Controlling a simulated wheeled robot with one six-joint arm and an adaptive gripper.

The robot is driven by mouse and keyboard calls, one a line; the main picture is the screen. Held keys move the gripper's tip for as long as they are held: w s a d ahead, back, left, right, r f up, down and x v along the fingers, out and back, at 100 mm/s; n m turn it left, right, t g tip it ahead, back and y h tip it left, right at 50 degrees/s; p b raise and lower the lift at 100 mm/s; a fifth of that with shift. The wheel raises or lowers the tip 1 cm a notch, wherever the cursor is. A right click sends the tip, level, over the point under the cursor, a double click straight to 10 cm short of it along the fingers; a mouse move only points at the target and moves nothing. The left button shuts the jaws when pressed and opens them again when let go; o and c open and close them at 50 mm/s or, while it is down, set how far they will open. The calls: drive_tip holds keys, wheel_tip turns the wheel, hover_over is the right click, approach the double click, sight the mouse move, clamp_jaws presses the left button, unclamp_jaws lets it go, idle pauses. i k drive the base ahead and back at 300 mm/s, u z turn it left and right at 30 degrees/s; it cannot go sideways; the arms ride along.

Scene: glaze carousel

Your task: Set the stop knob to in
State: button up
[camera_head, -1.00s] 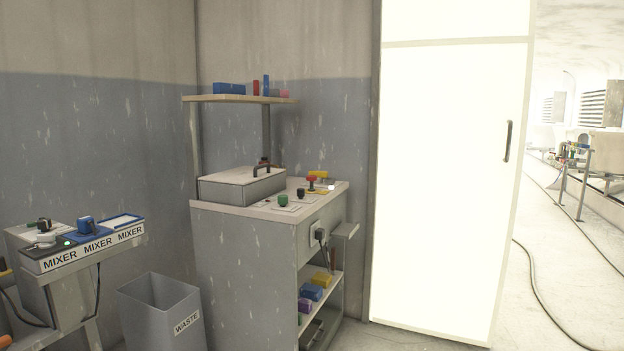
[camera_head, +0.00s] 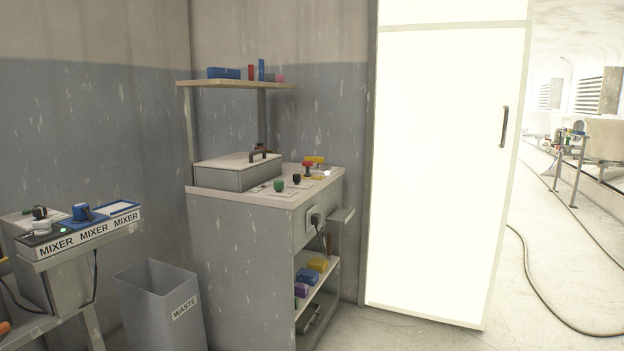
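A red knob (camera_head: 307,165) stands on the top of the grey cabinet (camera_head: 240,265), toward its back right. It looks like a stop knob, but I see no readable label and cannot tell whether it is in or out. A green knob (camera_head: 279,185) and a black knob (camera_head: 297,178) stand nearer the front on the same top. A yellow part (camera_head: 315,160) is behind the red knob, and a small white lit spot (camera_head: 327,173) is to its right. My gripper is not in view.
A grey lidded box (camera_head: 235,178) covers the left of the cabinet top, under a raised shelf (camera_head: 235,85). A waste bin (camera_head: 160,310) and a mixer bench (camera_head: 85,240) stand to the left. A bright white door (camera_head: 440,160) is to the right. Cables lie on the floor beyond.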

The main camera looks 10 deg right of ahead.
sight(307, 164)
drive_tip(key=z, duration=0.1)
drive_tip(key=k, duration=0.5)
drive_tip(key=u, duration=0.8)
drive_tip(key=i, duration=1.85)
drive_tip(key=z, duration=0.55)
